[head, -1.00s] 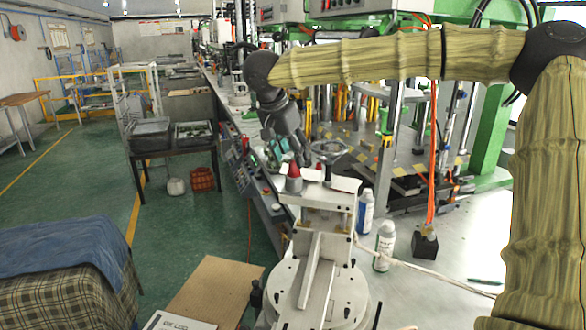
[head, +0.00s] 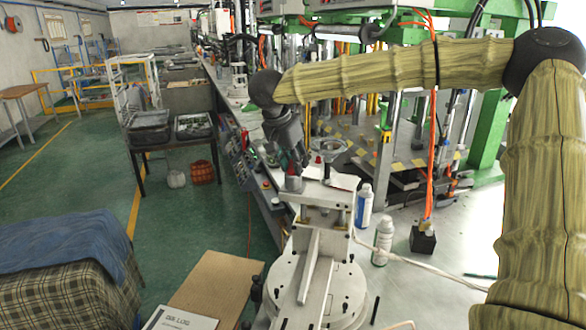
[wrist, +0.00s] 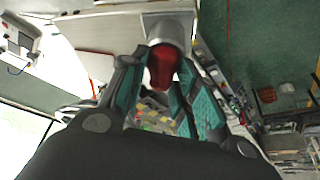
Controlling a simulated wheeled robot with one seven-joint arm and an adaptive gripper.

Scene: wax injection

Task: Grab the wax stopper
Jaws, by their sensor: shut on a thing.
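The wax stopper (wrist: 163,66) is a red tapered piece between my fingers in the wrist view. A grey metal cylinder (wrist: 170,28) lies directly beyond it there; this cylinder also shows on the white fixture in the head view (head: 293,184). My gripper (wrist: 164,80) has dark fingers with teal pads, one on each side of the red piece, and is shut on it. In the head view my gripper (head: 299,160) is just above the cylinder and hides much of the stopper. I cannot tell whether the stopper still touches the cylinder.
The white fixture (head: 323,215) stands on a round base at the bench edge. Two white bottles (head: 364,206) (head: 382,242) and a black block (head: 423,240) stand to its right. Green-framed machinery is behind. A cardboard box (head: 215,285) is at lower left.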

